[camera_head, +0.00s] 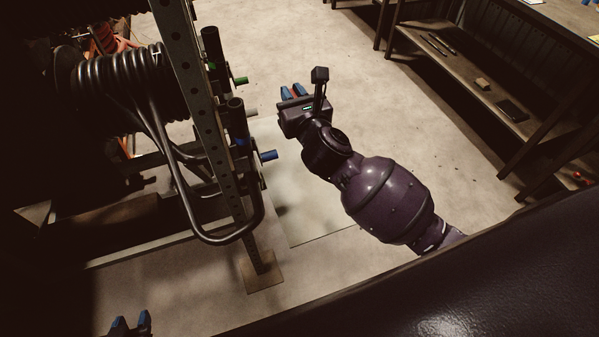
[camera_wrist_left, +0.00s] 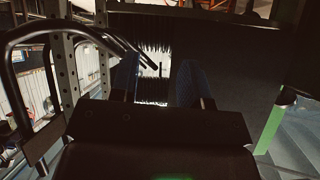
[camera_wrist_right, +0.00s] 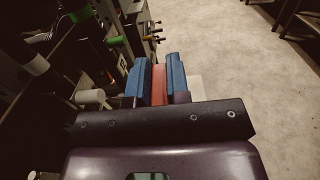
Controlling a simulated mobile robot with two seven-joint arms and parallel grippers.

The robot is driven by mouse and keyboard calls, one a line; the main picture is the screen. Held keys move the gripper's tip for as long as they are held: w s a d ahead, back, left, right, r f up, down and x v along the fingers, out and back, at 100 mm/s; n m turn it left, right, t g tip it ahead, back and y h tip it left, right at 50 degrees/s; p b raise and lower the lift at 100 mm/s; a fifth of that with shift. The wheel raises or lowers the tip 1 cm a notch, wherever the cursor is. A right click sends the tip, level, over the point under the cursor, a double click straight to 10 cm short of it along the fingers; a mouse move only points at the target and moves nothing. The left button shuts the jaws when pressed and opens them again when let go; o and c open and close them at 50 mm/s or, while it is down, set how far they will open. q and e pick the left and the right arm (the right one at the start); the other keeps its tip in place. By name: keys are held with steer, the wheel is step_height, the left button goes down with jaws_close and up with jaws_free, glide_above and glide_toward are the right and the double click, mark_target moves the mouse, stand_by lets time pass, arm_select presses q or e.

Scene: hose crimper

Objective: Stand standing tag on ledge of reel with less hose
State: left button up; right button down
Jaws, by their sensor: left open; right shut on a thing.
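My right gripper (camera_head: 293,92) is shut on a red tag (camera_wrist_right: 159,84), which sits between its blue fingers in the right wrist view. In the head view it is held out over the floor, to the right of the rack. A reel of thick dark hose (camera_head: 120,75) hangs on the left of the rack. No second reel can be clearly compared, and I cannot pick out a ledge. My left gripper (camera_head: 131,325) is open at the bottom left edge of the head view. Its fingers (camera_wrist_left: 158,82) also show in the left wrist view, with nothing visibly held.
A perforated steel post (camera_head: 196,110) with a bent hose loop (camera_head: 222,238) stands between the reel and my right arm. Green-ended (camera_head: 240,81) and blue-ended (camera_head: 268,155) pegs stick out from it. A wooden bench (camera_head: 470,75) stands at the right. The floor between is clear.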

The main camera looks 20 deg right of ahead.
steer(key=shift+s+d+f, duration=0.15)
steer(key=shift+s+f, duration=0.05)
steer(key=shift+s, duration=0.1)
steer(key=b, duration=0.3)
glide_above(296, 173)
step_height(296, 173, down, 8)
step_height(296, 173, down, 8)
steer(key=b, duration=0.3)
steer(key=shift+f, duration=0.15)
step_height(296, 173, down, 4)
steer(key=shift+r+b, duration=0.25)
steer(key=shift+b, duration=1)
steer(key=shift+f, duration=0.3)
arm_select(q)
step_height(296, 173, down, 7)
steer(key=shift+w+d+m+g+h, duration=0.3)
steer(key=shift+g, duration=0.1)
arm_select(e)
steer(key=shift+r, duration=0.2)
